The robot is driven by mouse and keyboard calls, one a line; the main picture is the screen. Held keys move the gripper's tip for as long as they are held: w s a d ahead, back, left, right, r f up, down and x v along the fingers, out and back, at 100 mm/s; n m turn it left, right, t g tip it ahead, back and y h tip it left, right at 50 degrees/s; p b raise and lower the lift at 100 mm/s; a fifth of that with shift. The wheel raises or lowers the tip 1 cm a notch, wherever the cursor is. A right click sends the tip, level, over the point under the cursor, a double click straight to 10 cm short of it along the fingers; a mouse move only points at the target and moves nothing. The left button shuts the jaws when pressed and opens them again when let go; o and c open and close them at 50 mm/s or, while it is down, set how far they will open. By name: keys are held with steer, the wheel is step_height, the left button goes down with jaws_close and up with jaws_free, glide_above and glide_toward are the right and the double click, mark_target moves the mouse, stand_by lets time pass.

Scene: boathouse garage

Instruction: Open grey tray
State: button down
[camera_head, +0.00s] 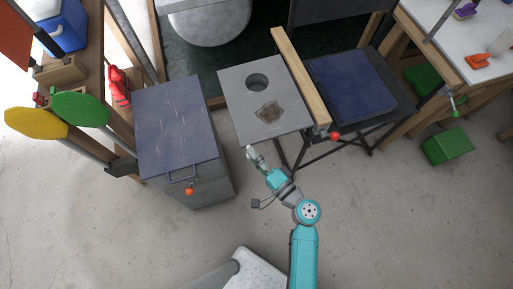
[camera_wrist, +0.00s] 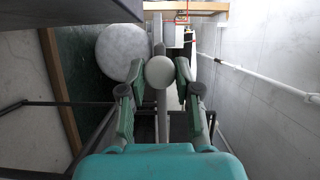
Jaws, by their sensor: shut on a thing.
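A grey square panel (camera_head: 265,98) with a round hole and a brown patch stands in the middle of the head view. It is the grey thing nearest my gripper, but I cannot tell whether it is the tray itself. My gripper (camera_head: 250,151) is at its front left edge. In the wrist view my gripper (camera_wrist: 159,75) has its two green-padded fingers on either side of a pale round knob (camera_wrist: 159,71), shut on it. What the knob is fixed to is mostly hidden behind it.
A blue-topped cabinet (camera_head: 175,125) with a front handle stands close on the left. A wooden beam (camera_head: 301,78) runs along the panel's right side, beside a blue panel (camera_head: 350,86). A green box (camera_head: 447,146) is on the floor at right.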

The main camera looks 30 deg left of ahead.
steer(key=shift+r, duration=0.35)
steer(key=c, duration=0.8)
jaws_free()
steer(key=shift+w, duration=0.1)
steer(key=shift+c, duration=0.2)
steer(key=v, duration=1.2)
steer(key=shift+f, duration=0.15)
